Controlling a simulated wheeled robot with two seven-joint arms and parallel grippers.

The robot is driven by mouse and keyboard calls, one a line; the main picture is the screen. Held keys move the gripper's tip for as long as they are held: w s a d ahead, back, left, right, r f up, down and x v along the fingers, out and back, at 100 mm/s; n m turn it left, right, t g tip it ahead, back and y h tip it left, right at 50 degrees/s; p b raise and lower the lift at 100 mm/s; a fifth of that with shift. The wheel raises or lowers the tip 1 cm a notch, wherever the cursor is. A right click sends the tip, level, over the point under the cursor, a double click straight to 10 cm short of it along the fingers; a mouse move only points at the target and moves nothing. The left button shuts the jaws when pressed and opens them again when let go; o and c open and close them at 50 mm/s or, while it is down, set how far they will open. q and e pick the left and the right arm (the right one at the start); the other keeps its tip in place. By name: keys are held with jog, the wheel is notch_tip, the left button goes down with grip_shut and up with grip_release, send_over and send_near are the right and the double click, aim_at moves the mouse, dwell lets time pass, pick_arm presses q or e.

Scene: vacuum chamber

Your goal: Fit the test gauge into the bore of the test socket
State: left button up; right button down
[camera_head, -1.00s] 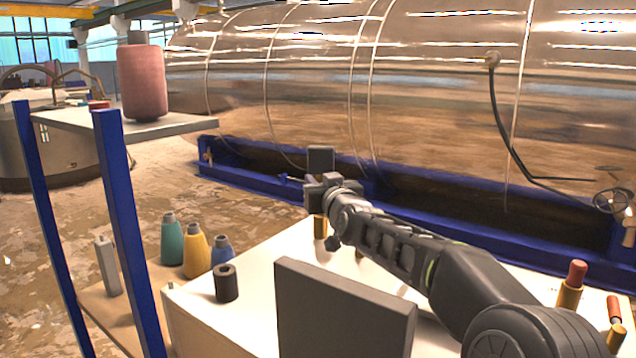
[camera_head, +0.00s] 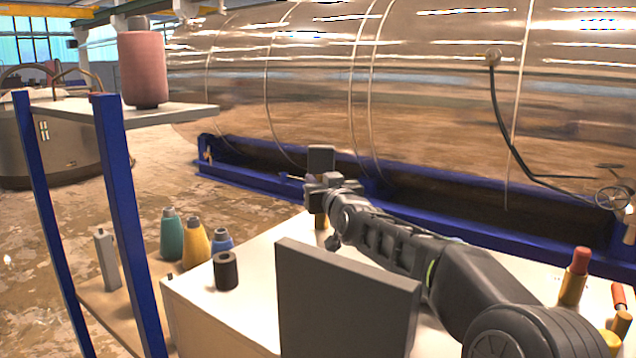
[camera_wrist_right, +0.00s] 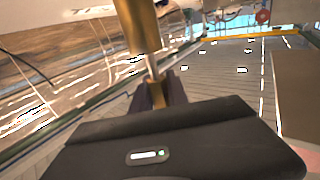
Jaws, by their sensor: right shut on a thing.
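The test socket, which looks to be the dark hollow cylinder (camera_head: 226,271), stands upright on the white table with its bore facing up. My right gripper (camera_head: 321,188) is over the table's far side, to the right of and beyond the socket. It is shut on a brass piece (camera_head: 320,222), apparently the test gauge, which shows below the jaws. In the right wrist view the gripper's dark fingers (camera_wrist_right: 159,92) close on the gauge, whose thin grey shaft leads to a thicker brass section (camera_wrist_right: 138,25). The socket is not recognisable there. My left gripper is not in view.
A grey upright panel (camera_head: 345,305) blocks part of the white table (camera_head: 255,310). Red-topped brass pieces (camera_head: 573,280) stand at the right. Green, yellow and blue bottles (camera_head: 195,245) stand on a lower shelf at the left, behind a blue post (camera_head: 128,220). A big metal chamber lies behind.

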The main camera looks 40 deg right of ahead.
jog(key=shift+a+f+b, duration=0.2)
jog(key=shift+f+b, duration=0.15)
jog(key=shift+f, duration=0.2)
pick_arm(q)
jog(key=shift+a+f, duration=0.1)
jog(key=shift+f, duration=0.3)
pick_arm(e)
jog(key=c, duration=1.2)
grip_release()
jog(key=shift+r, duration=0.15)
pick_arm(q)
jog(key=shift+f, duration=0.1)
